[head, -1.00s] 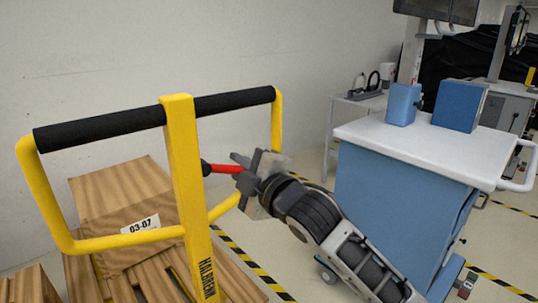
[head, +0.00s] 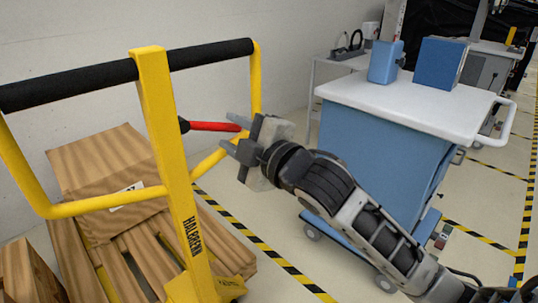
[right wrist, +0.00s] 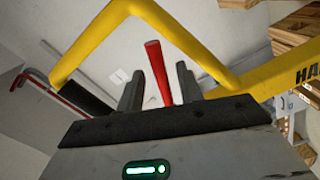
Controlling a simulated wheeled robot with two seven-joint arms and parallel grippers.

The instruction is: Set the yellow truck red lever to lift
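The yellow truck's handle frame (head: 165,120) stands at the left of the head view, with black grips on its top bar. Its red lever (head: 212,126) sticks out to the right from a black pivot on the upright, nearly level in the picture. My right gripper (head: 233,133) is at the lever's free end, its fingers apart. In the right wrist view the red lever (right wrist: 158,75) shows between the two open fingers (right wrist: 158,90), with gaps on both sides. Whether a finger touches it is not clear. My left gripper is not in view.
Wooden crates and pallet boards (head: 110,175) lie behind the truck's handle. A blue cart (head: 375,150) with a white top (head: 400,103) stands at the right, bearing two blue boxes. Striped floor tape (head: 270,252) runs between truck and cart. A wall is behind.

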